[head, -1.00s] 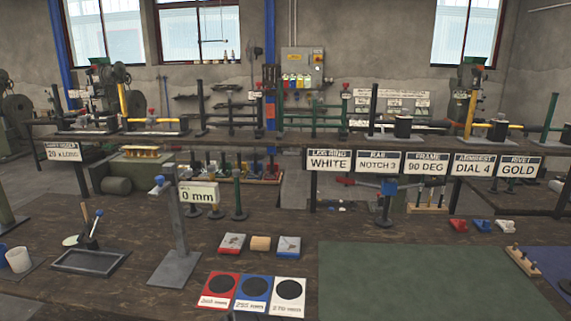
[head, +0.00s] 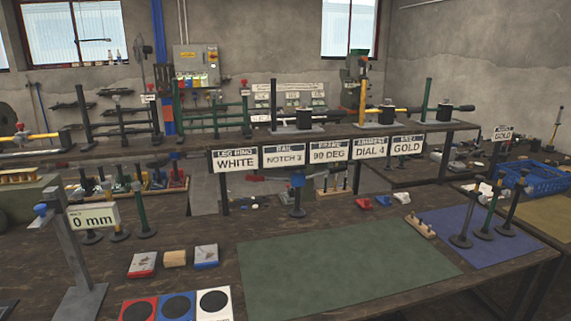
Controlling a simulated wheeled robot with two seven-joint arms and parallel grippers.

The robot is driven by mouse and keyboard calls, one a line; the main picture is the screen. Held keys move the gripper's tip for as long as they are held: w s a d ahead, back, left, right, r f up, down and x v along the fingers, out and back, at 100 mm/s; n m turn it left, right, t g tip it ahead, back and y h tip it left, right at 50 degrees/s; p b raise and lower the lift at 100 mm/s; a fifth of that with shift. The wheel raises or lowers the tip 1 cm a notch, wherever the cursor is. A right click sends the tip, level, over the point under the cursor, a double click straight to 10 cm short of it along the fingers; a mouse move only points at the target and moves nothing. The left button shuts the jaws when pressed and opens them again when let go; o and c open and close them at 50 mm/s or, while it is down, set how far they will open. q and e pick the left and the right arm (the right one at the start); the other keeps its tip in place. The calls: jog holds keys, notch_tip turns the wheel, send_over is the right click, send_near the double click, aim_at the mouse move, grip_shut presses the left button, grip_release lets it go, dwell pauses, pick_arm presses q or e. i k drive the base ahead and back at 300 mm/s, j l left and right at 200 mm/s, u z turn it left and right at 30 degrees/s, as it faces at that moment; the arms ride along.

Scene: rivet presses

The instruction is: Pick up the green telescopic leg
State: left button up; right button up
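A green leg (head: 140,207) stands upright on a dark round base, just right of the 0 mm sign in the head view. A yellow leg (head: 114,208) and another leg's round base (head: 91,238) are beside it, partly hidden by the sign. Three more upright legs stand on the blue mat at the right; the middle one (head: 492,206) looks dark green, but the shade is hard to tell. A blue leg (head: 297,201) stands near the shelf signs. Neither of my grippers is in view.
The green mat (head: 345,270) is bare. The blue mat (head: 440,228) has a blue basket (head: 540,178) behind it. A grey post stand (head: 75,265) carries the 0 mm sign (head: 92,217). Red, blue and white pads (head: 213,303) lie at the front edge. A raised shelf (head: 330,135) spans the back.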

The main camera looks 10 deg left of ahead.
aim_at(483, 233)
jog(key=u, duration=0.5)
jog(key=z, duration=1.55)
jog(key=i+l, duration=0.3)
